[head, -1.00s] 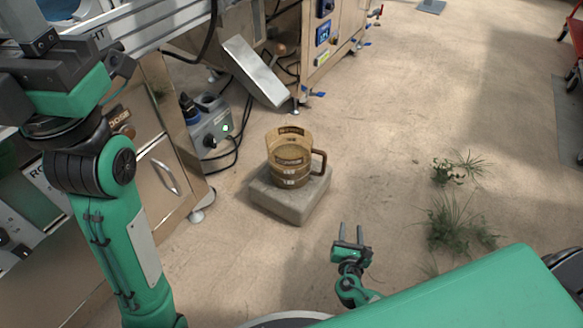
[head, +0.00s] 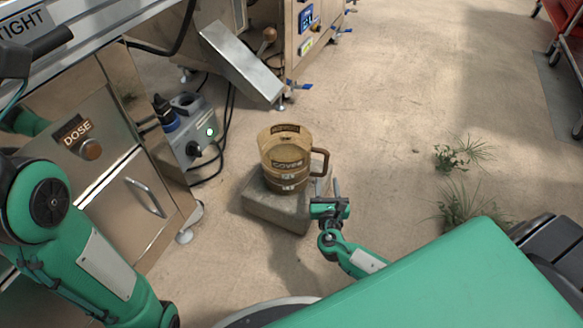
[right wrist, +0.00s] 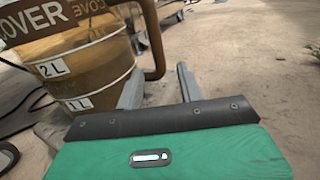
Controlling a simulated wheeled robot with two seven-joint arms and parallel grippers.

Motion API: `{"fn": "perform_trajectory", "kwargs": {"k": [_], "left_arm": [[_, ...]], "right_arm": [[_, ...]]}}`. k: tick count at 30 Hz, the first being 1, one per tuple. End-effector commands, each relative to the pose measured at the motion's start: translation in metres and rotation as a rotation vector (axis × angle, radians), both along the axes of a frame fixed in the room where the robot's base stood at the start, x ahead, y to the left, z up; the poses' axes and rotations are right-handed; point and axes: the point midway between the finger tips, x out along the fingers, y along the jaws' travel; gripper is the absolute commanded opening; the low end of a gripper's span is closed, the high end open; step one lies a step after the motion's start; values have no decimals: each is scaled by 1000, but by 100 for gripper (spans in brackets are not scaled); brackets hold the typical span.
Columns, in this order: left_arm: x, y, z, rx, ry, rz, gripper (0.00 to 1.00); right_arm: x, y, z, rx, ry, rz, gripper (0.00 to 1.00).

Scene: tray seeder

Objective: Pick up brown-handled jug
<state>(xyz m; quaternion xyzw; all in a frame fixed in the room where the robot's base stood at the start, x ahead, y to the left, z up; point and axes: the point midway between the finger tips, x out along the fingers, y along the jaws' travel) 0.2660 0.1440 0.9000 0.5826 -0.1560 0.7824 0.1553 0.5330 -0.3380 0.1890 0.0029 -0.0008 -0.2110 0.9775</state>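The brown-handled jug (head: 284,163) is see-through amber-brown with a "COVER" band and stands upright on a grey stone block (head: 270,208). Its handle (head: 322,160) points right in the head view. My right gripper (head: 325,187) is open just right of the jug, below the handle in the picture. In the right wrist view the jug (right wrist: 85,60) shows close, with 2L and 1L marks. There the open fingers (right wrist: 157,85) lie either side of the handle's lower end, with no visible grip on it. My left arm is at the left edge; its gripper is not clearly seen.
A steel machine with a "DOSE" panel (head: 75,132) stands at the left. A grey control box (head: 190,135) and a slanted metal chute (head: 242,65) are behind the block. Weeds (head: 462,200) grow at the right. Open floor lies right of the jug.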

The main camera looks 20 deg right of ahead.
Motion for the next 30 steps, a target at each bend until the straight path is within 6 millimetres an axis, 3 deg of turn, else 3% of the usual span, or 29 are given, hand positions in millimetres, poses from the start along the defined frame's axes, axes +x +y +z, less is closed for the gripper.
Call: {"fn": "perform_trajectory", "kwargs": {"k": [8, 16, 28, 30], "left_arm": [[-2, 0, -10, -5, -3, -1, 33], [-4, -2, -31, -11, -2, -3, 33], [-11, -2, -26, -23, -20, -17, 33], [-11, -2, -26, -22, -20, -16, 33]], "right_arm": [[17, -7, -3, -1, -2, 0, 38], [46, -20, -4, 1, -3, -1, 38], [57, -25, -1, 0, 1, 0, 38], [57, -25, -1, 0, 1, 0, 24]]}}
